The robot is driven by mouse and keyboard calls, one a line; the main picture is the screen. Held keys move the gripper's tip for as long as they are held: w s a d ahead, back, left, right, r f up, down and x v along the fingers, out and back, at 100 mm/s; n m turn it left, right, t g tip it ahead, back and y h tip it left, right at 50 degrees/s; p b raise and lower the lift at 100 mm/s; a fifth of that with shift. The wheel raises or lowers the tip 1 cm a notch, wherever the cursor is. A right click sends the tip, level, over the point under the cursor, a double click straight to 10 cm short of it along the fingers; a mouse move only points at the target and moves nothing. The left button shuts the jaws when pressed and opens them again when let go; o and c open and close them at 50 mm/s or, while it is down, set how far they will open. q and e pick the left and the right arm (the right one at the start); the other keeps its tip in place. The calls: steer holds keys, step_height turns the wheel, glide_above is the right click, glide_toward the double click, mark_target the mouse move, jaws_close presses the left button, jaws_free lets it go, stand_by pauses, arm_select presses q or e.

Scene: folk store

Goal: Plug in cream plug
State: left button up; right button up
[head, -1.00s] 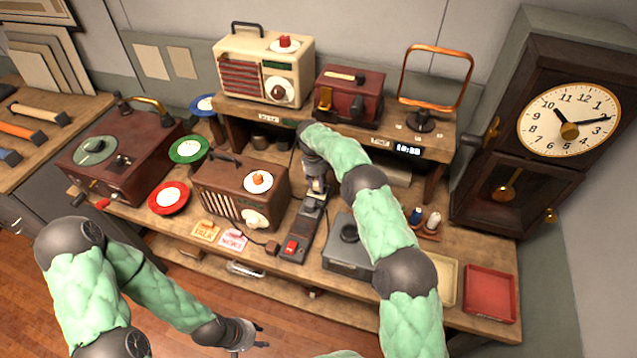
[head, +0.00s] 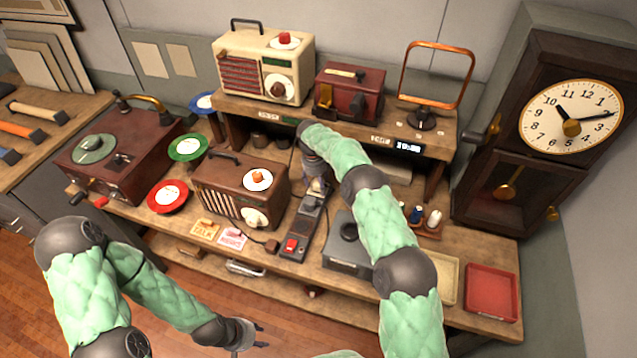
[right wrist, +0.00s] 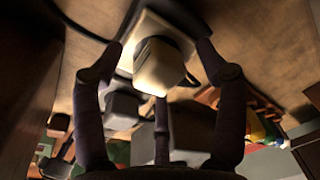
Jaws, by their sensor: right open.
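The cream plug (right wrist: 160,68) is in the middle of the right wrist view, between the spread fingers of my right gripper (right wrist: 160,75), which is open around it with gaps at the sides. The plug stands at a pale block (right wrist: 165,25); whether it is fully seated is hidden. In the head view my right gripper (head: 316,186) is over the far end of the dark power strip (head: 309,220), which has a red switch at its near end. My left gripper (head: 258,338) is low at the front, off the table, empty, its fingertips apart.
A brown radio (head: 240,190) stands close left of the strip. A grey box (head: 345,258) stands to its right, partly behind my right arm. A shelf (head: 280,118) with a cream radio (head: 262,65) is behind. A red tray (head: 491,292) lies at front right.

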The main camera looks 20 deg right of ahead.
steer(key=shift+r, duration=0.1)
steer(key=r, duration=0.7)
steer(key=shift+w+a+r, duration=0.15)
steer(key=shift+a, duration=0.25)
